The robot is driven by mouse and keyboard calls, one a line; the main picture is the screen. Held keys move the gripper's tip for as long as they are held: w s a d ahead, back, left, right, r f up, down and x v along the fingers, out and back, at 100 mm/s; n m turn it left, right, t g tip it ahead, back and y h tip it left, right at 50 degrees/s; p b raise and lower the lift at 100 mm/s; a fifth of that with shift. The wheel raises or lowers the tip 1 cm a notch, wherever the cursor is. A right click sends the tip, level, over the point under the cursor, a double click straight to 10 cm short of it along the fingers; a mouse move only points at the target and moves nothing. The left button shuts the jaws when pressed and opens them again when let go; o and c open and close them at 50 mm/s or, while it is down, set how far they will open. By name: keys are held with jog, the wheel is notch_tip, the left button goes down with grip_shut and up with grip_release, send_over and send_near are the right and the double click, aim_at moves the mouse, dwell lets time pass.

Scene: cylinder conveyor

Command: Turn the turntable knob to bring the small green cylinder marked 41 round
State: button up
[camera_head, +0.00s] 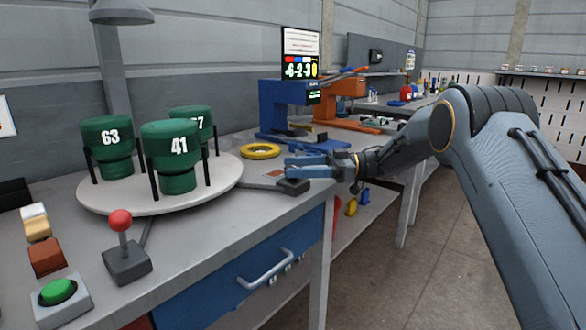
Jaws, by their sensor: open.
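A round white turntable (112,197) stands on the grey bench at the left, with black upright posts. Three dark green cylinders stand on it: one marked 41 (171,160) at the front, one marked 63 (108,150) at the left, and one behind at the right (190,119), its number partly hidden and ending in 7. A red ball-topped knob (121,220) stands on a dark grey box in front of the turntable. My gripper (288,167) is open and empty, pointing left, right of the turntable and well apart from the knob and cylinders.
A green push button (57,291) and several coloured blocks (38,229) line the bench's left side. A yellow ring (260,151) lies behind my gripper, and a small black block (294,187) sits below it. Blue (283,107) and orange (343,101) machines stand farther back.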

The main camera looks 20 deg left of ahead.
jog(key=v, duration=0.6)
jog(key=shift+w+d, duration=0.15)
jog(key=shift+d, duration=0.25)
